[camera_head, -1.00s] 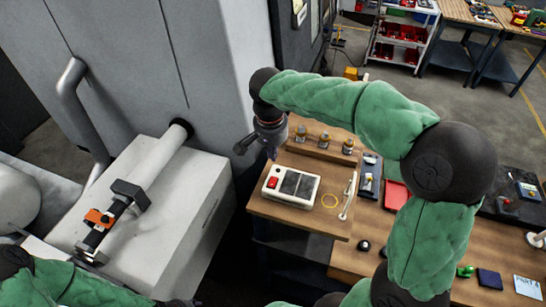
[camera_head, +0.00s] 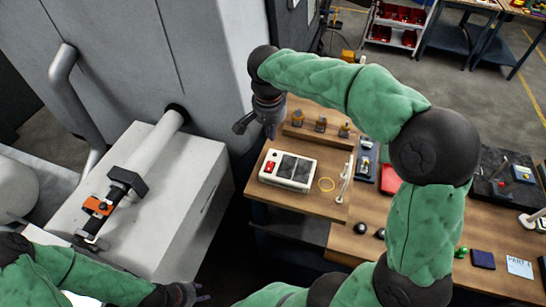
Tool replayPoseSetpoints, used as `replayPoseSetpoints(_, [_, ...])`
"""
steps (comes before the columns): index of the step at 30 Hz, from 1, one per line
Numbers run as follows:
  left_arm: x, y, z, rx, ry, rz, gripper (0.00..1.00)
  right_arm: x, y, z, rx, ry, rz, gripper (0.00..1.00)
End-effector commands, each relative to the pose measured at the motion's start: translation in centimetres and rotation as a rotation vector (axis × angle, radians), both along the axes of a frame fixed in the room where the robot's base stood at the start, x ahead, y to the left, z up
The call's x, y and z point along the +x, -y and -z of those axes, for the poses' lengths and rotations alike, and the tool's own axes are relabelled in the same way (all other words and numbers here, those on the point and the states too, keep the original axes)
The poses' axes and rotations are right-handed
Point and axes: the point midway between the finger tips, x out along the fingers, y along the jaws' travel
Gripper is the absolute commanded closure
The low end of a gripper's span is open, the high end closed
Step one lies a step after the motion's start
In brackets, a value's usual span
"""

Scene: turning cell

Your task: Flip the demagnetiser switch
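The demagnetiser (camera_head: 288,184) is a white box with dark pads on its top, on the wooden bench left of centre. Its red switch (camera_head: 270,167) is at the left end of the top and is in plain view. My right gripper (camera_head: 257,128) hangs above and behind the demagnetiser's left end, apart from it. Its fingers look spread and nothing shows between them. My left gripper (camera_head: 197,294) is low at the bottom edge, left of the bench and far from the switch. Its fingers are small and dark, so their opening is unclear.
Several brass-coloured pieces on a wooden block (camera_head: 318,136) stand behind the demagnetiser. A grey machine with a white housing (camera_head: 185,195) is at left. My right arm spans the bench.

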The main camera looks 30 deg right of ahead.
Motion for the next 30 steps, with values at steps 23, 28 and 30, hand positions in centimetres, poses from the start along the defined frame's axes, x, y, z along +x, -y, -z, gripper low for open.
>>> replayPoseSetpoints(23, [0.0, 0.0, -1.6, 0.000, 0.000, 0.000, 0.60, 0.7, 0.9, 10.0, 0.000, -0.006, 0.000, 1.00])
replayPoseSetpoints(28, [0.0, 0.0, -2.2, 0.000, 0.000, 0.000, 0.60, 0.9, 1.1, 12.3, 0.000, -0.004, 0.000, 1.00])
replayPoseSetpoints(30, [0.0, 0.0, -2.3, 0.000, 0.000, 0.000, 0.60, 1.0, 1.2, 12.9, 0.000, -0.003, 0.001, 1.00])
